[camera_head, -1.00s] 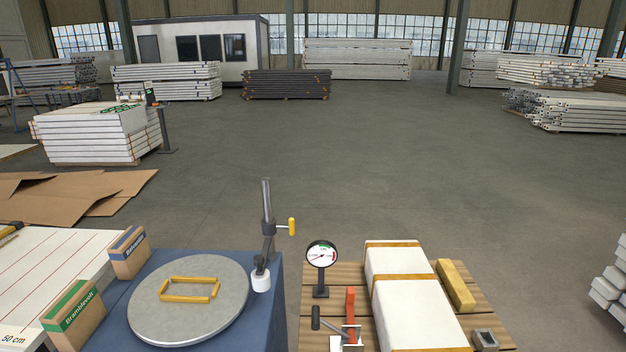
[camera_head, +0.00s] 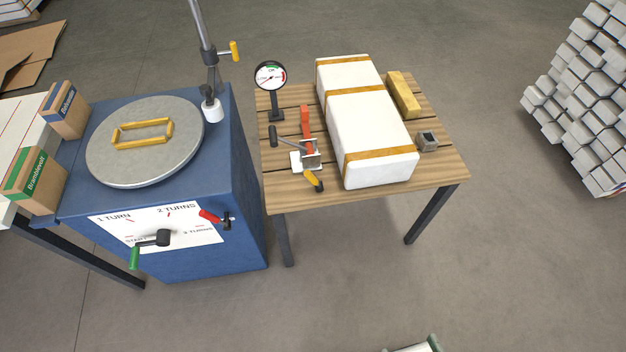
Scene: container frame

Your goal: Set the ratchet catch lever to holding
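A small ratchet device (camera_head: 311,160) with a grey metal body stands on the slatted wooden table (camera_head: 290,190). A grey handle with a black grip (camera_head: 273,136) reaches left from it. A short lever with a yellow grip (camera_head: 314,181) points down and right at its front. An upright red piece (camera_head: 306,125) stands behind the body. Which of these is the catch lever, and whether it is set to holding, I cannot tell. A white block (camera_head: 364,115) with yellow straps lies just right of the ratchet. My gripper is not in view.
A dial gauge (camera_head: 270,76) stands behind the ratchet. A blue cabinet (camera_head: 240,170) stands left, with a round turntable (camera_head: 180,165), a green-handled crank (camera_head: 135,257) and a red lever (camera_head: 210,217). A yellow bar (camera_head: 403,95) lies right of the block.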

